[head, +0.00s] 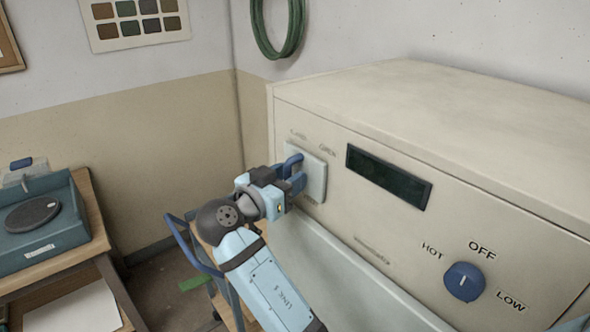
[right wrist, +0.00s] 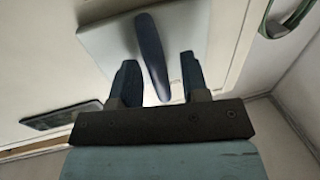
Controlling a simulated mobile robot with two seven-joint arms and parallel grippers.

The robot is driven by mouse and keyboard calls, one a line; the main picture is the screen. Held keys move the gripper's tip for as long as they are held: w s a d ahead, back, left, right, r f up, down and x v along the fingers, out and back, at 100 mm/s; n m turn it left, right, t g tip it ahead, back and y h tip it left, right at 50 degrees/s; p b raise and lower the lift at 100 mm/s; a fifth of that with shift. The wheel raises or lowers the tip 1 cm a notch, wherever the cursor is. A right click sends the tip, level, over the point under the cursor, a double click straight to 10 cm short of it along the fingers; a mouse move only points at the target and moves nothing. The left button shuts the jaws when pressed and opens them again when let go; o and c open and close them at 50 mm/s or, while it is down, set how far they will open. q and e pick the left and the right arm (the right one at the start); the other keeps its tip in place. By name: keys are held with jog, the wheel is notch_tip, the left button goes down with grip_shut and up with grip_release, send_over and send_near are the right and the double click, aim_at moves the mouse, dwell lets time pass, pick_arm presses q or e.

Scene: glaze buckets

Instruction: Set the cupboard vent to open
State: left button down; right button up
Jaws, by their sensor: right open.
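The cupboard vent control is a pale square plate (head: 317,178) on the front of the cream cupboard (head: 430,120). Small lettering sits above the plate; the word at its upper right looks like OPEN, and the rest is hard to read. A dark blue lever (right wrist: 151,52) stands out from the plate in the right wrist view. My right gripper (head: 296,171) is at the plate, its two fingers open on either side of the lever's lower end. Gaps show between lever and fingers in the right wrist view (right wrist: 160,80). My left gripper is not in view.
A dark display window (head: 388,177) is right of the plate. A blue knob (head: 464,282) marked HOT, OFF and LOW is lower right. A green coil (head: 277,30) hangs on the wall. A blue-handled cart (head: 195,250) stands below, and a bench with a teal box (head: 45,225) is left.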

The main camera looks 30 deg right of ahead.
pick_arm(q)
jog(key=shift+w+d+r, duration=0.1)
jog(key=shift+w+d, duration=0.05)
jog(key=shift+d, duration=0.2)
pick_arm(e)
jog(key=shift+d, duration=0.2)
